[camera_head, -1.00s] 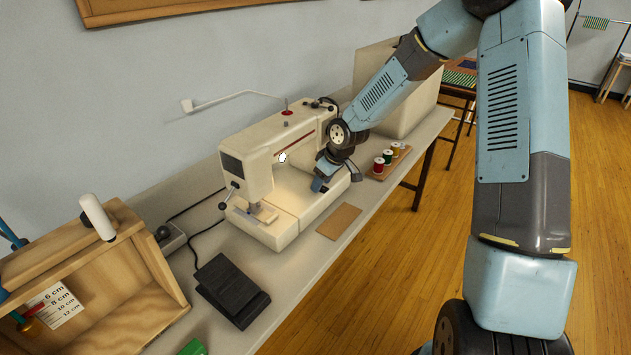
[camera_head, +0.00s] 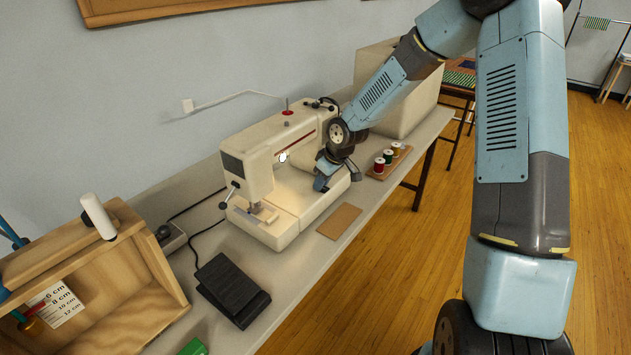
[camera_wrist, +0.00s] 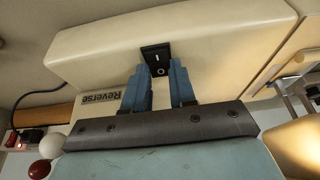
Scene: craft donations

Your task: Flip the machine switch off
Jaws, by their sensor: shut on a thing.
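A cream sewing machine (camera_head: 247,158) stands on the long table. In the wrist view its cream housing (camera_wrist: 95,58) fills the upper middle. A black rocker switch (camera_wrist: 156,53) marked I and O is set in that housing, above a label reading "Reverse". My gripper (camera_wrist: 160,72) has its two blue fingers at the switch, one on each side of its lower part, shut on it. Which way the rocker is tilted I cannot tell. In the head view my gripper (camera_head: 321,184) is at the machine's right end, and the switch is hidden.
A black foot pedal (camera_head: 233,289) lies in front of the machine. A brown card (camera_head: 339,221) and several thread spools (camera_head: 388,158) lie to its right. A wooden box (camera_head: 152,255) stands at the left and a large pale case (camera_head: 372,63) behind my arm.

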